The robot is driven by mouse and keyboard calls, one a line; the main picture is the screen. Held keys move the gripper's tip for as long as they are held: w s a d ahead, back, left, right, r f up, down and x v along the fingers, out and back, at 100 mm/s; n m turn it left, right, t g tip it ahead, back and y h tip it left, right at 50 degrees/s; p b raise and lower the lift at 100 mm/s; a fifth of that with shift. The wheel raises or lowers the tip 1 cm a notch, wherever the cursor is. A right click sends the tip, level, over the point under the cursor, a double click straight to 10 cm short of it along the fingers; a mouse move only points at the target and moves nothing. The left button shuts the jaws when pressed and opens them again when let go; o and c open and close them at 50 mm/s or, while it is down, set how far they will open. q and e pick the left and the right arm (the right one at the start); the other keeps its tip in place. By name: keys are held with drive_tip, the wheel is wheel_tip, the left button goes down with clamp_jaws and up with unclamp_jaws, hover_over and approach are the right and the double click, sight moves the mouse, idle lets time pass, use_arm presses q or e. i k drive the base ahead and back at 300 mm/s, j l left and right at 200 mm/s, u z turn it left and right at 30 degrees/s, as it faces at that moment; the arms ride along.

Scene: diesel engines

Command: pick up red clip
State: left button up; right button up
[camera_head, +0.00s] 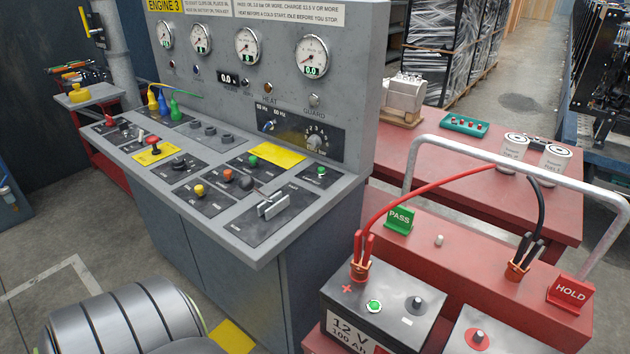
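The red clip (363,257) stands upright, red handles up and orange jaws down, at the back corner of the black 12 V battery (385,325), close to its plus mark. Whether its jaws grip a post there is hidden. A red cable (420,190) runs from it up to the right. The black clip (519,262), also with orange jaws, stands on the red cart to the right, with a black cable (541,210). Neither of my grippers is in view.
The red cart carries a green PASS sign (399,219), a red HOLD sign (569,291) and a second battery (505,340). A grey rail (480,152) arches behind the clips. The grey control console (215,150) stands left of the cart.

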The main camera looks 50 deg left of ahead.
sight(364, 265)
drive_tip(key=u, duration=1.15)
